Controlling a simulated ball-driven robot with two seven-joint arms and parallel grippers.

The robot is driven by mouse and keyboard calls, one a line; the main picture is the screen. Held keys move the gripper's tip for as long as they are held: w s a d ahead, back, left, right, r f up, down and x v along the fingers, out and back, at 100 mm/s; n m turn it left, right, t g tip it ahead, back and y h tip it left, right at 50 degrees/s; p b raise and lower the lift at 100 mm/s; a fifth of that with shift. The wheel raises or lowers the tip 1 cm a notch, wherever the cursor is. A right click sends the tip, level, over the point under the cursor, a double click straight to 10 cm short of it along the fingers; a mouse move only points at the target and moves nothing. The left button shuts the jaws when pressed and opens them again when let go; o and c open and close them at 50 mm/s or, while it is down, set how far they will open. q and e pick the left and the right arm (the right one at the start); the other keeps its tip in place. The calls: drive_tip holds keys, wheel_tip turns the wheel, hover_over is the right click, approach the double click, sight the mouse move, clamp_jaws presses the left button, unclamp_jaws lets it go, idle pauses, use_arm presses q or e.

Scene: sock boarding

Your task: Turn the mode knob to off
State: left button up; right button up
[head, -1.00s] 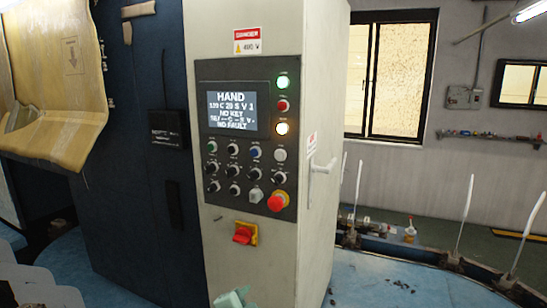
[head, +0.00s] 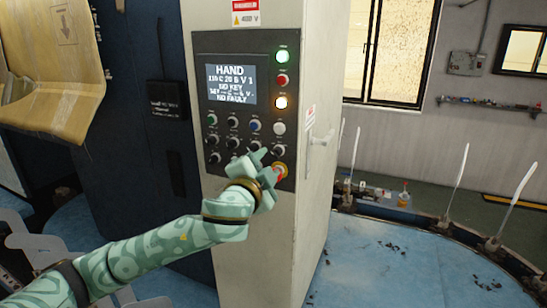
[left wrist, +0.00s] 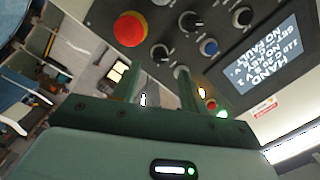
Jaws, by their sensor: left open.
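The control panel (head: 200,70) is on the front of a pale cabinet. Its screen (head: 231,86) reads HAND at the top. Several black knobs (head: 212,139) sit below the screen, with labels too small to read, so I cannot tell which one is the mode knob. My left gripper (head: 258,166) is open in front of the panel's lower right and hides part of the bottom row. In the left wrist view, its fingers (left wrist: 158,82) are apart and empty, with a black knob (left wrist: 160,53) just beyond them. My right gripper is not in view.
A red emergency-stop button (left wrist: 130,28) is close to the left gripper.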

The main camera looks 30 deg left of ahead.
sight(275, 157)
use_arm(q)
drive_tip(key=w, duration=0.5)
drive_tip(key=shift+w+a, duration=0.15)
drive_tip(key=shift+a, duration=0.2)
clamp_jaws()
drive_tip(key=shift+p, duration=0.4)
drive_tip(key=m+p, duration=0.2)
drive_tip(key=m, duration=0.2)
drive_tip(key=shift+f+m+p, duration=0.1)
drive_tip(key=shift+m+p, duration=0.2)
drive_tip(key=shift+p, duration=0.1)
drive_tip(key=m+p, duration=0.1)
drive_tip(key=m, duration=0.2)
drive_tip(key=shift+t+p, duration=0.3)
drive_tip(key=shift+f+m+p, duration=0.2)
drive_tip(key=shift+m+p, duration=0.15)
drive_tip(key=shift+m, duration=0.35)
